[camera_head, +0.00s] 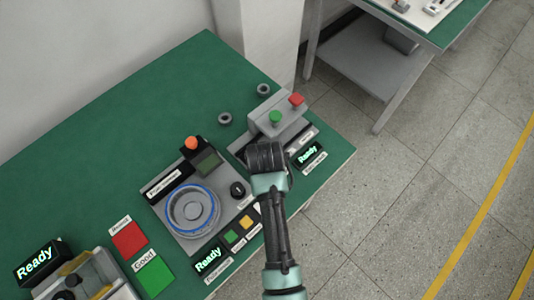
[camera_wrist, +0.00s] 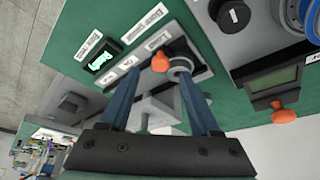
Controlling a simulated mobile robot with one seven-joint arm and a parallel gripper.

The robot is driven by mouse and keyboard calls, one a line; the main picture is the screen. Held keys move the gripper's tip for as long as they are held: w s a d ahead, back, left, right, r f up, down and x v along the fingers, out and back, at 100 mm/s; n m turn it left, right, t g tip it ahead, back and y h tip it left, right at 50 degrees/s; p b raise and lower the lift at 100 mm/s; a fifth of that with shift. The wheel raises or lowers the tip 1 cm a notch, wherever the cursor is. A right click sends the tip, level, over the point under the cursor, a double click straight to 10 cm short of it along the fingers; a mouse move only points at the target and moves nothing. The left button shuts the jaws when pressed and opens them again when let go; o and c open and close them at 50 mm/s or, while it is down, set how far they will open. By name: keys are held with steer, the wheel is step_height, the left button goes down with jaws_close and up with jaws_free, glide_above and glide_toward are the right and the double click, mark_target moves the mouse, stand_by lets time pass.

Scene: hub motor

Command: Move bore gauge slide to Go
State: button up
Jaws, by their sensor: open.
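The bore gauge is a grey plate (camera_wrist: 205,52) at the bench's right end, with white labels too blurred to read. An orange knob (camera_wrist: 160,62), apparently the slide's handle, and a small grey ring-shaped part (camera_wrist: 180,66) sit side by side on it. My gripper (camera_wrist: 161,73) is open, its two blue fingers pointing at the plate with the knob and ring between or just beyond the tips. I cannot tell whether either finger touches them. In the head view my gripper (camera_head: 265,154) is over the gauge and hides the knob.
A grey box (camera_head: 281,115) with green and red buttons stands just behind my gripper. A station with a blue ring (camera_head: 192,208) and orange button is to the left. Two loose rings (camera_head: 225,118) lie behind on the green bench. A lit Ready display (camera_head: 309,156) is at right.

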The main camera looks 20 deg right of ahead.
steer(key=shift+x, duration=2.05)
jaws_close()
